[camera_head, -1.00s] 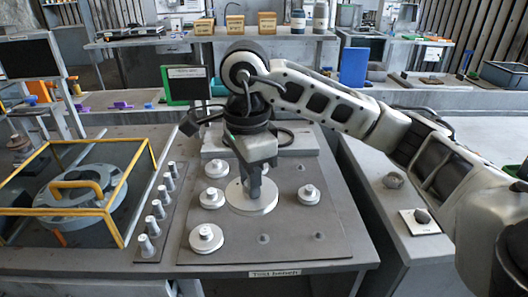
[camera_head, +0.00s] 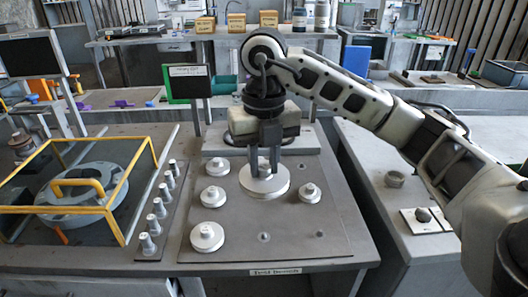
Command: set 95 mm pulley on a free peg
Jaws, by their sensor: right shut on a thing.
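My right gripper (camera_head: 264,167) points down and is shut on the hub of a large pale pulley (camera_head: 266,187), the widest disc on the grey peg board (camera_head: 290,246). I cannot tell whether this pulley touches the board or hangs just above it; what is beneath it is hidden. Smaller stepped pulleys sit on the board: two at its left (camera_head: 217,167) (camera_head: 213,196), one at front left (camera_head: 207,237) and one at right (camera_head: 309,193). Bare short pegs show at front middle (camera_head: 264,237) and front right (camera_head: 320,234). My left gripper is not in view.
A yellow-framed guard (camera_head: 64,209) over a round housing stands at left. A row of several upright metal cylinders (camera_head: 158,208) lines the board's left side. A black screen with a green edge (camera_head: 187,83) stands behind.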

